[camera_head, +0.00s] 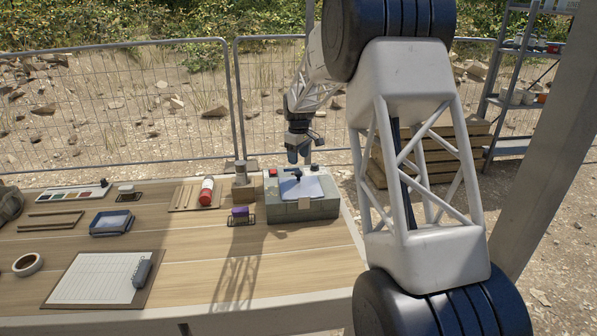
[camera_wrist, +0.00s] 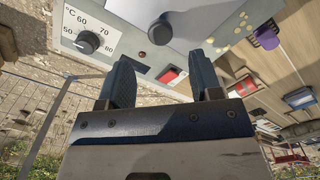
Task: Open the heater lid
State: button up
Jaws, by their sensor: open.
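The heater (camera_head: 303,210) is a grey box at the back right of the table in the head view. Its pale lid (camera_head: 311,189) lies on top and looks closed, with a dark knob (camera_head: 296,173) on it. My gripper (camera_head: 300,156) hangs above the heater's back edge, apart from it. In the wrist view my gripper (camera_wrist: 163,75) is open, with nothing between its fingers. Beyond the fingers are a black knob (camera_wrist: 160,32), a temperature dial (camera_wrist: 88,41) and a red switch (camera_wrist: 168,74) on the heater. The front of the heater is partly in shadow.
A clipboard (camera_head: 95,278) lies at the front left. Wire fence panels (camera_head: 135,105) stand behind the table.

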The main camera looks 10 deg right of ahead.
aim_at(298, 172)
jog(key=shift+f, duration=3.25)
grip_shut()
